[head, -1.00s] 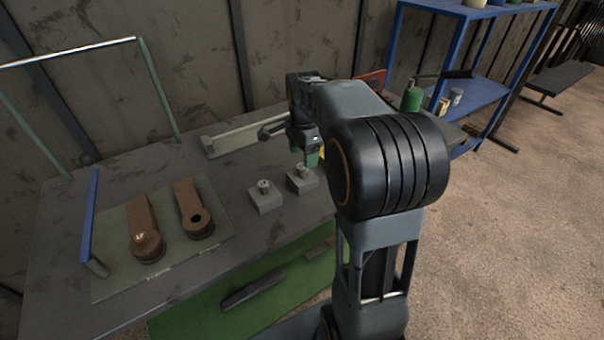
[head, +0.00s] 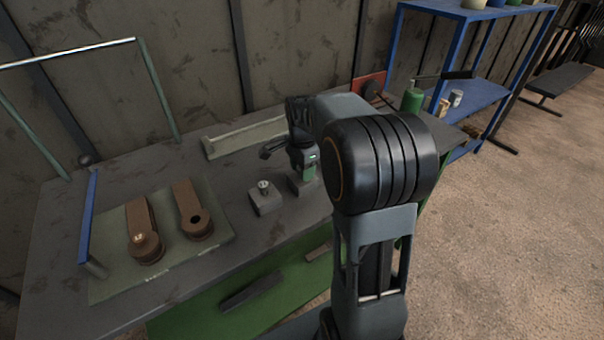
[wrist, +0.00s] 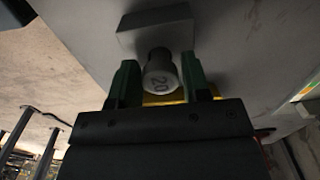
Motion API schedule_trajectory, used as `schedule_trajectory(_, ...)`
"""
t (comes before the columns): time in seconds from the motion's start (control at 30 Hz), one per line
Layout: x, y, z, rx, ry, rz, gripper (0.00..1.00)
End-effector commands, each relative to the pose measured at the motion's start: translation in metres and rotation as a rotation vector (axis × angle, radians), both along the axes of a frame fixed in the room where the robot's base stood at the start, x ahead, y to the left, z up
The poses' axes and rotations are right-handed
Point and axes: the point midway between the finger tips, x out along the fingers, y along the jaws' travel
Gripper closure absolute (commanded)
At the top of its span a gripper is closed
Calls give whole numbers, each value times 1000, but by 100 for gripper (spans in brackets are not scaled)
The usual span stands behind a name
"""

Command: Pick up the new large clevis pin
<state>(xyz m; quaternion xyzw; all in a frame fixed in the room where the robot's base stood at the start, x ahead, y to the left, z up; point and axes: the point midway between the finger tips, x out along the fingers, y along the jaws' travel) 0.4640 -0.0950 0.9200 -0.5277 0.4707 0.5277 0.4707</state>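A grey clevis pin (wrist: 160,77) marked "20" stands in a small grey block (wrist: 157,28) in the wrist view. My gripper (wrist: 160,85) has its two green fingers on either side of the pin's head, open, with narrow gaps beside it. In the head view my gripper (head: 307,172) is down at the right-hand block (head: 297,187) and hides its pin. A second pin (head: 263,186) stands in the left-hand block (head: 266,204), clear of my gripper.
Two brown clevis arms (head: 139,222) (head: 188,203) lie on a green-grey mat (head: 120,285) at the left of the bench (head: 60,300). A pale channel-shaped rail (head: 243,139) lies behind the blocks. A green bottle (head: 412,101) stands at the right.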

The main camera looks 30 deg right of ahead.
Motion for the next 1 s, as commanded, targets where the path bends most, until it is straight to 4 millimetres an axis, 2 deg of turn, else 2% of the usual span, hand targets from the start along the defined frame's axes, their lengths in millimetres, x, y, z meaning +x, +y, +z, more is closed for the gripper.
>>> schedule_trajectory(0.07, 0, 0, 0, 0, 0, 0, 64)
schedule_trajectory(0.4, 0, 0, 1, 0, -1, 0, 96)
schedule_trajectory(0.77, 1, 0, 7, -1, -3, 0, 96)
schedule_trajectory(1.0, -2, -1, 37, -1, -5, -1, 96)
